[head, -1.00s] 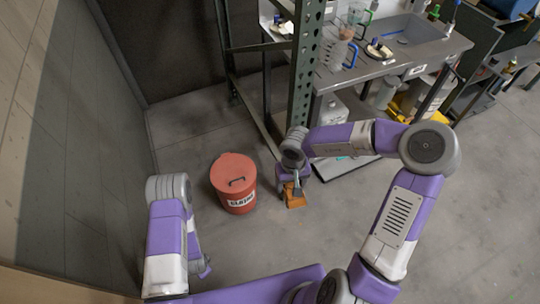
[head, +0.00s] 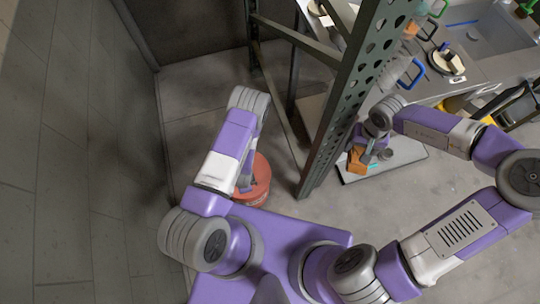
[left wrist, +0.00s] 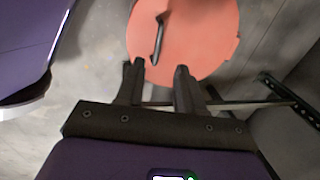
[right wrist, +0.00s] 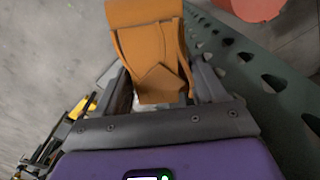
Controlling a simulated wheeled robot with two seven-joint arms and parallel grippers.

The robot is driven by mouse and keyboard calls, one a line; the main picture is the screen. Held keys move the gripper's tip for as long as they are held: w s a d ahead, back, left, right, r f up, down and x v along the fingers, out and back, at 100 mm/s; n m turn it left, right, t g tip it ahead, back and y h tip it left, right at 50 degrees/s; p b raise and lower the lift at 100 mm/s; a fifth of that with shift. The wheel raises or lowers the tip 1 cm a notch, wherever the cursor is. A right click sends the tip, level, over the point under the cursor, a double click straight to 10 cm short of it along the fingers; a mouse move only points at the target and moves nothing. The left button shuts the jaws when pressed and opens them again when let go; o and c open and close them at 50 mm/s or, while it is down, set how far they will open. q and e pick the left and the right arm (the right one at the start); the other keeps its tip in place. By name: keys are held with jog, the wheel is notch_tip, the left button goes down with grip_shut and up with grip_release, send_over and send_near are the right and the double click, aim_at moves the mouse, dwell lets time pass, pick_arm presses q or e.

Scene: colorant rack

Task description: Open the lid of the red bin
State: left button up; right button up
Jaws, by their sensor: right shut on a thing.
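The red bin (head: 262,180) stands on the floor, partly hidden behind my left arm in the head view. Its round lid (left wrist: 205,45) fills the top of the left wrist view, with a dark bar handle (left wrist: 158,40) on it. The lid looks shut. My left gripper (left wrist: 158,76) is open and empty, its fingertips over the lid's near edge with the handle ahead between them. My right gripper (head: 367,150) is shut on an orange object (right wrist: 148,45), well to the right of the bin. The bin also shows at the top of the right wrist view (right wrist: 256,6).
A green perforated rack post (head: 345,105) rises between the bin and my right arm. A workbench with a sink (head: 500,35) stands at the upper right. A dark wall is behind the bin and a panelled wall (head: 85,150) at the left.

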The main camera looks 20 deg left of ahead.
pick_arm(q)
jog(key=f+b, duration=0.1)
jog(key=f, duration=0.2)
jog(key=f+b, duration=0.1)
jog(key=f, duration=0.2)
jog(key=w+a+f+b, duration=0.1)
jog(key=f, duration=0.2)
jog(key=shift+w+f, duration=0.1)
jog(key=shift+f, duration=0.05)
pick_arm(e)
notch_tip(320, 180, down, 3)
jog(key=shift+s+f, duration=0.15)
jog(key=shift+f, duration=0.05)
pick_arm(q)
jog(key=shift+w+f, duration=0.15)
jog(key=shift+f, duration=0.25)
pick_arm(e)
jog(key=shift+f, duration=0.1)
pick_arm(q)
grip_shut()
